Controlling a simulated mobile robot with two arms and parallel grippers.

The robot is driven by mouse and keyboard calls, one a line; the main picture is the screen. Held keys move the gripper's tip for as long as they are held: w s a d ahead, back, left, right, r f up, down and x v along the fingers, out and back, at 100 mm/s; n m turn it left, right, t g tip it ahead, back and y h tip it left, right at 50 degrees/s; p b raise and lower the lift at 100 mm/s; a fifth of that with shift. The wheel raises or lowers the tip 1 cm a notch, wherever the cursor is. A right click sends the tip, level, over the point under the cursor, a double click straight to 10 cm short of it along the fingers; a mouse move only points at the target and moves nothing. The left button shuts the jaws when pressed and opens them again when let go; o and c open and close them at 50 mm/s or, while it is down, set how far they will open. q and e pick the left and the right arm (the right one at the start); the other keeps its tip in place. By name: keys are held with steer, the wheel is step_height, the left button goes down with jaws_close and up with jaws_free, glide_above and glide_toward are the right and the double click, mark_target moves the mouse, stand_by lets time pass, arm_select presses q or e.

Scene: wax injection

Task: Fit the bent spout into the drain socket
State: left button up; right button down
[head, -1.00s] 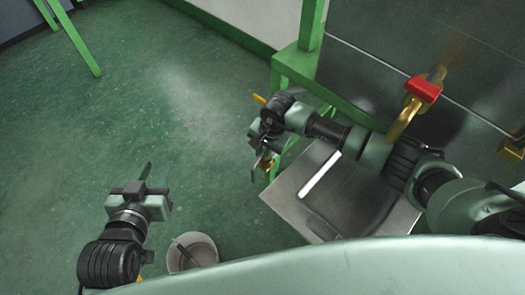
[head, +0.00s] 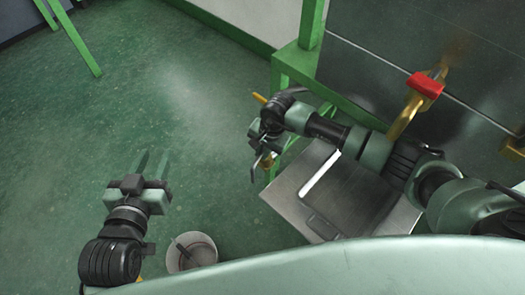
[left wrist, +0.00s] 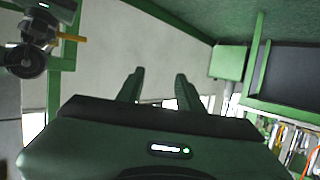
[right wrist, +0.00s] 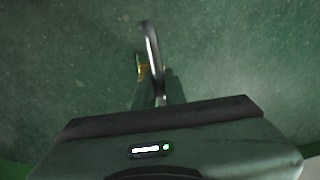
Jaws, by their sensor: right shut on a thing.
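The bent spout (right wrist: 151,42) is a grey metal rod with a curved end. It shows in the right wrist view, standing out beyond the fingers of my right gripper (right wrist: 159,88), which is shut on it. I cannot make out the drain socket for certain. A brass tap (head: 402,119) with a red handle is on the grey tank.
The grey metal tray (head: 290,190) lies under my right forearm. A second brass fitting (head: 514,149) is at the right edge. A round container (head: 209,242) with a dark tool in it stands near my left arm. Green frame legs (head: 313,25) flank the tank.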

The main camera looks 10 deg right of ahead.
arm_select(q)
steer(key=shift+w+r, duration=0.1)
steer(key=shift+r, duration=0.1)
arm_select(e)
steer(key=shift+f, duration=0.1)
steer(key=shift+f, duration=0.15)
steer(key=c, duration=1.4)
jaws_free()
arm_select(q)
steer(key=shift+w+d+r+t+h, duration=0.15)
steer(key=shift+r+t, duration=0.15)
steer(key=shift+r, duration=0.1)
steer(key=shift+w+d+r+t+h, duration=0.1)
steer(key=shift+r+t+h, duration=0.05)
steer(key=shift+r+t, duration=0.2)
